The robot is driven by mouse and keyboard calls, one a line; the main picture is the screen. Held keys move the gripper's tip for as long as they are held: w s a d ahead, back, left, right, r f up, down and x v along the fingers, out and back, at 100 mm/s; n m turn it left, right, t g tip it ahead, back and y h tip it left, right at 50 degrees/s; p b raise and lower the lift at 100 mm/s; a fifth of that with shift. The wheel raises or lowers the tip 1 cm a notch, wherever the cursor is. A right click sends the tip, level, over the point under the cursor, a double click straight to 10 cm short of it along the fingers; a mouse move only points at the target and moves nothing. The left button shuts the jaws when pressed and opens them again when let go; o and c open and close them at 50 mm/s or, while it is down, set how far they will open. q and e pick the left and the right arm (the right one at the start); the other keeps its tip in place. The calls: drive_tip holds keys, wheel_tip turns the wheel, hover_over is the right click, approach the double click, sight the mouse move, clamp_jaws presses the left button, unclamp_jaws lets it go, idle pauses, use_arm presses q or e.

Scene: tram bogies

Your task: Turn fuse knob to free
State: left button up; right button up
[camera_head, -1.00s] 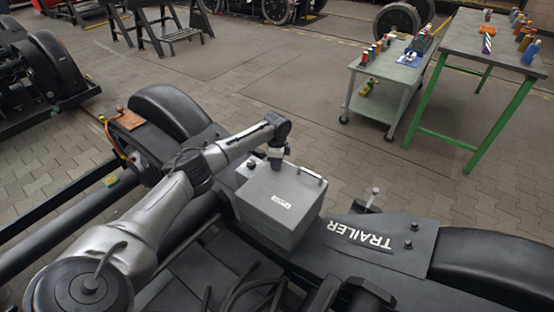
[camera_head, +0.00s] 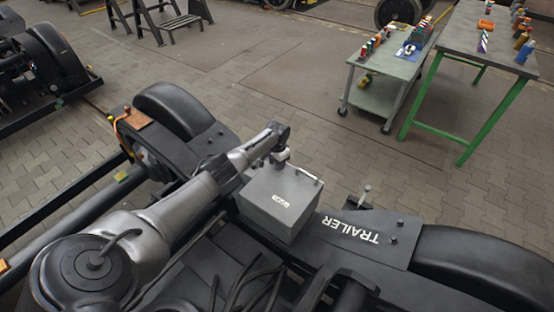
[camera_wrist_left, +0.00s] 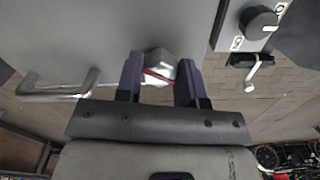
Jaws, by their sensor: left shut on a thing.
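A grey box (camera_head: 285,205) with a small white label stands on the bogie marked TRAILER. My left gripper (camera_head: 282,156) is at the far edge of the box in the head view. In the left wrist view, my left gripper (camera_wrist_left: 158,80) has its two purple fingers on either side of a grey knob (camera_wrist_left: 160,62) with a red mark, and is shut on it. The fingers hide part of the knob, and its setting cannot be read. A black round knob (camera_wrist_left: 258,22) on a labelled light plate sits apart to the right. My right gripper is not in view.
A metal handle (camera_wrist_left: 60,88) is left of the fingers. A small lever (camera_wrist_left: 254,72) is below the black knob. A grey cart (camera_head: 385,75) and green-legged table (camera_head: 470,45) hold small coloured items at the back right. Paved floor between is clear.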

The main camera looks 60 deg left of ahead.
use_arm(q)
drive_tip(key=n+p, duration=0.1)
drive_tip(key=n, duration=0.3)
drive_tip(key=shift+n, duration=1.5)
drive_tip(key=o, duration=0.9)
drive_tip(key=shift+r+p, duration=5.2)
drive_tip(key=shift+r, duration=1.75)
